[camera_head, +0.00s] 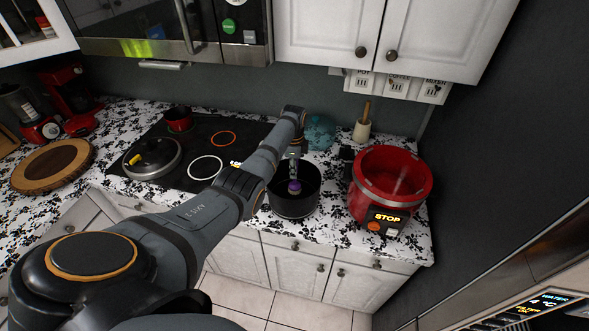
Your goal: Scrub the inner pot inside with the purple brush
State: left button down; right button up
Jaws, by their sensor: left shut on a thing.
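The black inner pot (293,208) stands upright on the patterned counter, right of the stove, with its open mouth up. My left arm reaches in from the left, and my left gripper (294,169) points down at the pot's mouth. It is shut on the purple brush (294,187), whose purple part shows just below the fingers. The brush is within the pot's opening. Whether its bristles touch the pot's inside cannot be told at this size. My right gripper is not in view.
A red cooker (363,203) with a "STOP" display stands close right of the pot. A teal kettle-like item (321,132) and a cream holder (361,131) are behind. A lidded pan (152,158) sits on the stove. A dark wall bounds the right side.

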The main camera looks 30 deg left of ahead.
pick_arm(q)
jog(key=shift+d, duration=0.2)
notch_tip(320, 180, up, 3)
jog(key=p, duration=0.3)
jog(key=shift+r, duration=0.1)
jog(key=shift+r+b, duration=0.2)
jog(key=shift+b, duration=0.1)
jog(key=shift+r, duration=6)
